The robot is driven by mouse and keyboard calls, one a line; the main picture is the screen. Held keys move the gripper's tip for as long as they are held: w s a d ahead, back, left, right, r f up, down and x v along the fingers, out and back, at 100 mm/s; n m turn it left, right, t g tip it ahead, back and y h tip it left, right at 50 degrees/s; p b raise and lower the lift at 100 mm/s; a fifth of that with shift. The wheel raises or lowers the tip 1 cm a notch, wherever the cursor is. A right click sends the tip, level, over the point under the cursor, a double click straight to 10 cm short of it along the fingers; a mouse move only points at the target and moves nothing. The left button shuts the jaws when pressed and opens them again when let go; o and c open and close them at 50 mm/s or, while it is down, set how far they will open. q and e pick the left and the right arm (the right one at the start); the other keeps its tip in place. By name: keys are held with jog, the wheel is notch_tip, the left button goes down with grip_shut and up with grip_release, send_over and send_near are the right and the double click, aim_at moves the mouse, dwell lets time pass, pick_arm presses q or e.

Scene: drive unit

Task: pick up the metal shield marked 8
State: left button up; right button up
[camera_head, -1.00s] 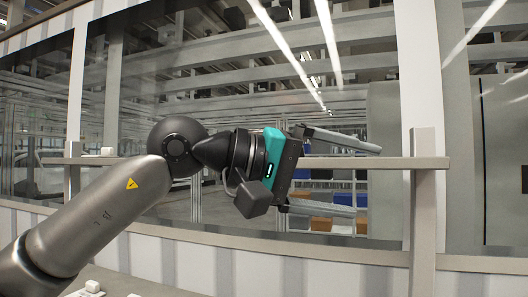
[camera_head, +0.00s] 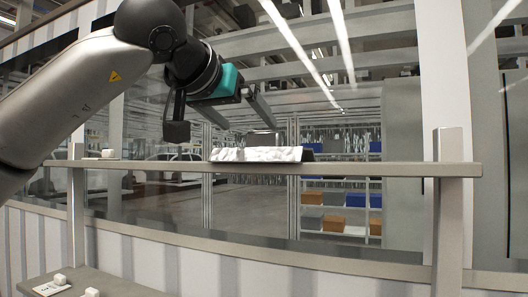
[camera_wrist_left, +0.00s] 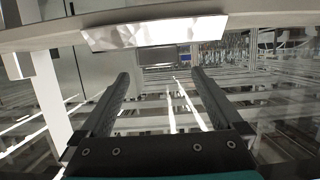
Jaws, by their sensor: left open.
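A silvery, crinkled metal piece (camera_head: 256,154), likely the shield, lies on the narrow raised shelf (camera_head: 390,169) in the head view. No number can be read on it. It also shows at the top of the left wrist view (camera_wrist_left: 155,32), beyond the fingertips. My left gripper (camera_head: 250,126) is above the shelf near the shield, tilted down to the right. Its fingers are spread and empty, as the left wrist view (camera_wrist_left: 160,74) shows. They look apart from the shield. My right gripper is out of view.
A dark piece (camera_head: 313,155) sits by the shield's right end. A small white block (camera_head: 108,153) is on the shelf's left part. An upright post (camera_head: 450,215) carries the shelf at right. More white blocks (camera_head: 60,280) are on a lower surface. Glass panels stand behind.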

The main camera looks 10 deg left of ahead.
aim_at(263, 134)
pick_arm(q)
jog(key=x, duration=0.3)
jog(key=shift+w+d, duration=0.1)
jog(key=shift+w, duration=0.05)
jog(key=p+x, duration=0.2)
jog(key=x, duration=0.3)
jog(key=shift+d+r, duration=0.15)
jog(key=shift+w, duration=0.25)
jog(key=shift+s, duration=0.1)
jog(key=shift+c, duration=0.2)
jog(key=c, duration=1.2)
jog(key=shift+c, duration=0.7)
